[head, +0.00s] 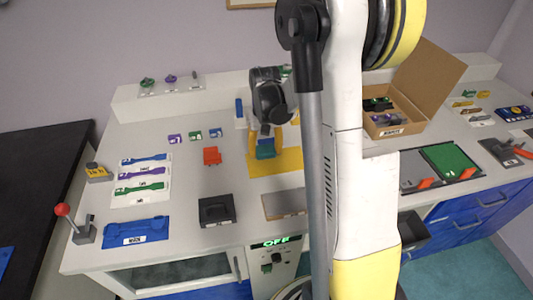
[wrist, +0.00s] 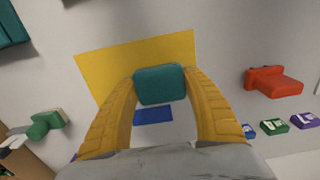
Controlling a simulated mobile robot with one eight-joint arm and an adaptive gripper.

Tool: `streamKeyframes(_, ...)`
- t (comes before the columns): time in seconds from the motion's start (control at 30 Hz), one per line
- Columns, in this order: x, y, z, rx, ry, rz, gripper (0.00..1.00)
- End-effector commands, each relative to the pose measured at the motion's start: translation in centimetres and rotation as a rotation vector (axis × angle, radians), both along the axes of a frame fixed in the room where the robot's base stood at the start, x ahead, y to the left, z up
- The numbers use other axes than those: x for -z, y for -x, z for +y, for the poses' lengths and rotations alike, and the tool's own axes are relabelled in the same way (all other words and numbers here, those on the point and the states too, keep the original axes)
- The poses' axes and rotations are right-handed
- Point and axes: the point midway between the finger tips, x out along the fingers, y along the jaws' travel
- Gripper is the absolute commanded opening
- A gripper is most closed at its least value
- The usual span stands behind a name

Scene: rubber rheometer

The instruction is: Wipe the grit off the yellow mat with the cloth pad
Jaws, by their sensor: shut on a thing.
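My gripper (head: 268,138) is over the left part of the yellow mat (head: 287,163), pointing down. It is shut on the teal cloth pad (head: 265,152). In the wrist view the pad (wrist: 160,84) sits between the two yellow fingertips, in front of the mat (wrist: 110,70). I cannot tell whether the pad touches the mat. A flat blue patch (wrist: 153,115) shows between the fingers, beyond the pad. No grit can be made out on the mat; my arm and gripper hide part of it in the head view.
A red block (head: 211,156) stands left of the mat. A black square tray (head: 217,210) and a grey flat plate (head: 284,204) lie in front. An open cardboard box (head: 385,125) stands to the right. A green block (wrist: 47,124) shows left in the wrist view.

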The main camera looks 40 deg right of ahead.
Motion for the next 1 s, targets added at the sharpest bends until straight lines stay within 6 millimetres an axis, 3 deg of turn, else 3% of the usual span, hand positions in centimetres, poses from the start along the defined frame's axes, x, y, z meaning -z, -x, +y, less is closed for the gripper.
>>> streamKeyframes(0.47, -4.4, -0.7, 0.4, -0.005, 0.000, 0.000, 0.28)
streamKeyframes(1.0, -4.5, -0.7, 0.4, -0.005, 0.000, 0.000, 0.28)
